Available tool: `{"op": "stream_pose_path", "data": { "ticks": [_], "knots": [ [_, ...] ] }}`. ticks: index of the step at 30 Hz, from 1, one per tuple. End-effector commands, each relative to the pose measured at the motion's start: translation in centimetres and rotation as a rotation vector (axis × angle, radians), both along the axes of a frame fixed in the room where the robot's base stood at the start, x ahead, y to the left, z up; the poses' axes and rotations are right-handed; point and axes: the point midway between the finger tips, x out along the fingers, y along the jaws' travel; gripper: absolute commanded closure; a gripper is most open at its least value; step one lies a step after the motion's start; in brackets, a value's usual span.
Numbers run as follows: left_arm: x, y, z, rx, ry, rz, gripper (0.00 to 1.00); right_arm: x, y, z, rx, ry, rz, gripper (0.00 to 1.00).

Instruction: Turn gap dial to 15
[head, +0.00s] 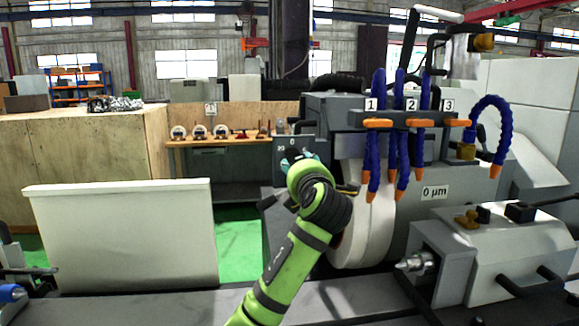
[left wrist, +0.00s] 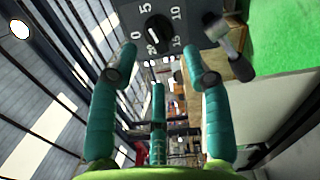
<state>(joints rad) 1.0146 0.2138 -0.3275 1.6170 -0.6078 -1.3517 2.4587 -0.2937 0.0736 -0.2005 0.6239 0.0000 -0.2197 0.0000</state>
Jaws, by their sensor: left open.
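The gap dial (left wrist: 154,29) is a black round knob on a dark panel at the top of the left wrist view. White numbers 0, 5, 10, 15 and 20 ring it. A white mark on the knob lies toward the 20 side; its exact reading is hard to tell. In the head view, my left gripper (head: 300,156) is in front of the dial panel (head: 322,146) and hides the knob. My right gripper is not in view.
A lever with a black grip (left wrist: 230,45) sticks out beside the dial panel. In the head view, the grinding wheel (head: 365,230) and blue coolant hoses (head: 378,130) are right of my left arm. A white panel (head: 125,235) stands at left, with green floor (head: 238,245) between.

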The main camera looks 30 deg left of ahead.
Motion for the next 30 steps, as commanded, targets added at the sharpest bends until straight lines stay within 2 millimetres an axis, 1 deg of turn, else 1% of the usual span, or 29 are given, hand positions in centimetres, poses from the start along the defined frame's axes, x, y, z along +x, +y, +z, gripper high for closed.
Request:
{"op": "stream_pose_path", "data": {
  "ticks": [1,2,5,13,19,24,29,30],
  "knots": [
    [0.0,0.0,-0.3,0.001,-0.003,-0.001,0.51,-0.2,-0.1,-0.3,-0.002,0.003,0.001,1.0],
    [0.1,0.0,-0.2,0.001,-0.002,-0.001,0.51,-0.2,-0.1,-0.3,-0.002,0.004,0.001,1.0],
    [0.7,0.5,0.1,0.005,0.0,0.001,0.51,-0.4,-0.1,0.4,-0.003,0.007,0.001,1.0],
    [3.9,3.1,0.2,0.004,0.003,0.003,0.51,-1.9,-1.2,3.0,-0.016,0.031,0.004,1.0],
    [5.4,4.0,-0.1,0.002,0.001,-0.001,0.51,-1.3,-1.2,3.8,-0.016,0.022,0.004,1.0],
    [5.7,4.2,-0.3,0.001,0.0,-0.003,0.51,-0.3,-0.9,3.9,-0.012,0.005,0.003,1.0],
    [5.7,4.2,-0.3,0.0,-0.001,-0.003,0.51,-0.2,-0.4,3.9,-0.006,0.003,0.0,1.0],
    [5.6,4.2,-0.3,0.001,0.0,-0.003,0.67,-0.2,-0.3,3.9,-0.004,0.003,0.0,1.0]
  ]
}}
